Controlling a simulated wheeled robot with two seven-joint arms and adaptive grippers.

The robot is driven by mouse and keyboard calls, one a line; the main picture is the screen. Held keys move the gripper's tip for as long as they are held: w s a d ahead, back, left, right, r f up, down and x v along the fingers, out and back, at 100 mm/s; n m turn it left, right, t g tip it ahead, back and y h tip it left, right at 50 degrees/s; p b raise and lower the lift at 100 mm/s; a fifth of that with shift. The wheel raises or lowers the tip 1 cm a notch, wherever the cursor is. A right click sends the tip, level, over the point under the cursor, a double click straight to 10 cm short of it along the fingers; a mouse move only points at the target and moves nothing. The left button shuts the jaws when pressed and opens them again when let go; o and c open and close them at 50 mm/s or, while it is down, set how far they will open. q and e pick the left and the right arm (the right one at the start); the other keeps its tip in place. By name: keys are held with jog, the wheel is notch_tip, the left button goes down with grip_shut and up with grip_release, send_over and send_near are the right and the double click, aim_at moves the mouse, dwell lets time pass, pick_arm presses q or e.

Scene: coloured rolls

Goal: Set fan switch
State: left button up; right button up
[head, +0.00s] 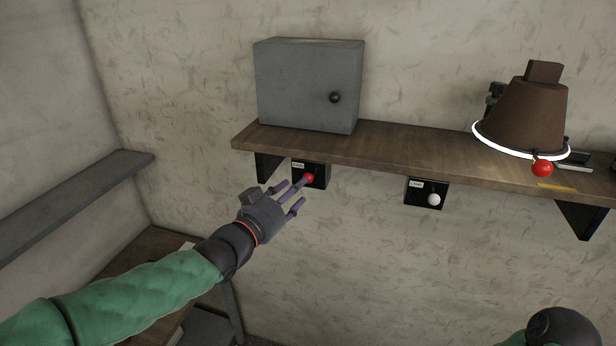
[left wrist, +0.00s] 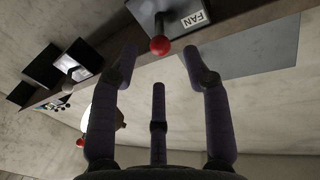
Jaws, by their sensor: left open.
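The fan switch (head: 311,174) is a black box with a red ball knob, mounted under the front edge of the wooden shelf. In the left wrist view its red knob (left wrist: 160,45) shows beside a white label reading FAN (left wrist: 194,19). My left gripper (head: 296,192) is open, with its purple fingers spread just at the red knob. In the left wrist view the knob lies ahead of the fingers, between the two outer ones. I cannot tell if a finger touches it. My right arm shows only in part at the lower right, and its gripper is not in view.
The wooden shelf (head: 400,150) carries a grey box (head: 309,86) and a brown lamp (head: 524,115) with a red ball (head: 542,168). A second black switch (head: 427,193) with a white knob is to the right under the shelf. A grey ledge (head: 70,200) runs along the left wall.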

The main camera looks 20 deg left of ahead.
aim_at(308, 176)
pick_arm(q)
jog(key=p+x, duration=0.1)
jog(key=x, duration=0.5)
jog(key=shift+w+d, duration=0.15)
jog(key=shift+w, duration=0.15)
